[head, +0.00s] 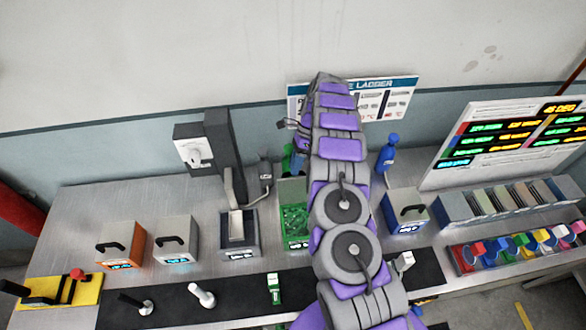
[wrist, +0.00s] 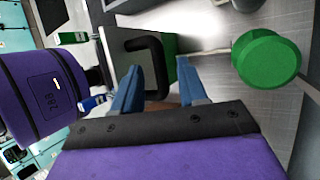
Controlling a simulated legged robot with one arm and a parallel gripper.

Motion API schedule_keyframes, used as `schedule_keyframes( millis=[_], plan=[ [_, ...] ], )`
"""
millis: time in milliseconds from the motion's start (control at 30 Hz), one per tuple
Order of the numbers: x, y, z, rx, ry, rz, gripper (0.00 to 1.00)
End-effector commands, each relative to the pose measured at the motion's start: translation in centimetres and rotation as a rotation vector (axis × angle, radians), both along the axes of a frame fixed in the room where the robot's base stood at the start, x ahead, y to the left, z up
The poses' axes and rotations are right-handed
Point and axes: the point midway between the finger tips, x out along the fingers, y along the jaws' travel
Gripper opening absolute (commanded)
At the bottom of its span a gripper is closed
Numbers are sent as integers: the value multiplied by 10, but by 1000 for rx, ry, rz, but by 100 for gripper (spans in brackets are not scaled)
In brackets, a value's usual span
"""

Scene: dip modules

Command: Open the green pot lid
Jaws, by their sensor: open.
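The green pot (head: 295,240) stands on the bench, partly hidden by my arm in the head view. Its green interior shows from above, and its lid (head: 292,189) appears raised upright along the back edge. In the wrist view the lid's grey face (wrist: 122,45) carries a black handle (wrist: 160,55), with green (wrist: 162,40) showing behind the face. My gripper (wrist: 158,72) is open, its two blue fingers on either side of the handle. Whether they touch it, I cannot tell. In the head view the gripper is mostly hidden behind my arm.
A green round-topped object (wrist: 268,58) stands beside the lid. An orange pot (head: 122,245), a white pot (head: 176,240) and a dark dispenser-like module (head: 240,235) stand left. A blue pot (head: 407,211) and blue bottle (head: 387,155) stand right. The wall is close behind.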

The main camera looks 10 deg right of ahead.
Motion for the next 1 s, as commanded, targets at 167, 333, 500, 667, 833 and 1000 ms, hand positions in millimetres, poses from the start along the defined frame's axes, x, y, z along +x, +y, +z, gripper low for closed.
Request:
schedule_keyframes(
  millis=[167, 333, 500, 667, 833, 1000],
  plan=[
    [11, -9, 17, -2, -2, -1, 42],
    [19, -17, 33, -2, -4, -3, 42],
    [23, -19, 41, -1, -2, 0, 42],
    [24, -20, 43, -1, -2, 0, 42],
    [23, -20, 43, -1, -1, 0, 42],
    [23, -20, 43, -1, -1, 0, 42]
  ],
)
